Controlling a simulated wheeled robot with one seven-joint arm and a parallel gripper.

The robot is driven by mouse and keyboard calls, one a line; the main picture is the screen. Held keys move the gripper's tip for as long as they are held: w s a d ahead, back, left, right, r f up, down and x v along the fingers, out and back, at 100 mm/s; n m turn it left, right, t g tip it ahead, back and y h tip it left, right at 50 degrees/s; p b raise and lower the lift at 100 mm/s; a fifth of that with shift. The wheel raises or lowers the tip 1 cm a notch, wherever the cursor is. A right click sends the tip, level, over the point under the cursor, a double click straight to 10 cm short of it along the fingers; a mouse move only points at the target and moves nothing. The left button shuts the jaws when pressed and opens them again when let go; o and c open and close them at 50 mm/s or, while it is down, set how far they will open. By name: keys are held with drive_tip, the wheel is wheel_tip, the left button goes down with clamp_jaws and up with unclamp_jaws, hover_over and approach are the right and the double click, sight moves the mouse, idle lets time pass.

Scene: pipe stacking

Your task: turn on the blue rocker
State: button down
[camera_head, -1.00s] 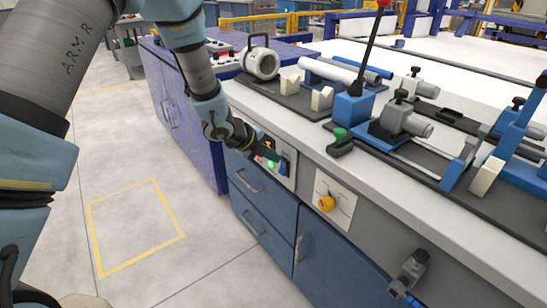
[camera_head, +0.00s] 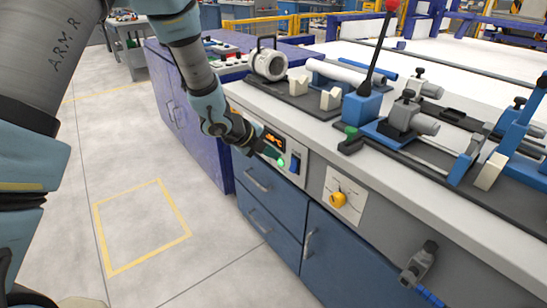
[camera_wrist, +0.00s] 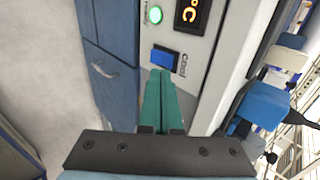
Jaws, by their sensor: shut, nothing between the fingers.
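The blue rocker (camera_head: 295,163) is on a light control panel on the bench front. In the wrist view the rocker (camera_wrist: 164,59) sits just beyond my fingertips, below a lit green lamp (camera_wrist: 155,15). My gripper (camera_head: 272,152) is shut and empty in front of the panel, pointing at it from the left. In the wrist view the green fingers of my gripper (camera_wrist: 160,74) lie together, their tips close to the rocker's near edge. I cannot tell whether they touch it, or which side of the rocker is pressed.
An orange-lit display (camera_head: 274,141) is above the lamp on the same panel. A yellow knob (camera_head: 338,199) is on a panel to the right. Blue drawers (camera_head: 268,190) are below. Pipe fixtures and a red-tipped lever (camera_head: 378,50) stand on the bench top. The floor at left is clear.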

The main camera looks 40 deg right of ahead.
drive_tip(key=a+r+p, duration=0.1)
drive_tip(key=a+r, duration=0.3)
drive_tip(key=r, duration=0.3)
drive_tip(key=shift+r, duration=0.35)
drive_tip(key=shift+w, duration=0.1)
drive_tip(key=w+a+r+n+t+y+p, duration=0.2)
drive_tip(key=w+a+r+n+t+y, duration=0.15)
drive_tip(key=w+a+n, duration=0.65)
drive_tip(key=w+a+r+n+t+y+p, duration=0.2)
drive_tip(key=w+a+r+n, duration=0.4)
drive_tip(key=a, duration=0.9)
drive_tip(key=s+a+n+g+y+p, duration=0.1)
drive_tip(key=s+a+n, duration=0.5)
drive_tip(key=a+n, duration=0.3)
drive_tip(key=s+a+r+n+g+y+p, duration=0.1)
drive_tip(key=s+a+n+g+y+p, duration=0.1)
drive_tip(key=s+a+n, duration=0.5)
drive_tip(key=a+n, duration=0.3)
drive_tip(key=a, duration=0.2)
drive_tip(key=shift+r+n, duration=0.25)
drive_tip(key=shift+n, duration=0.05)
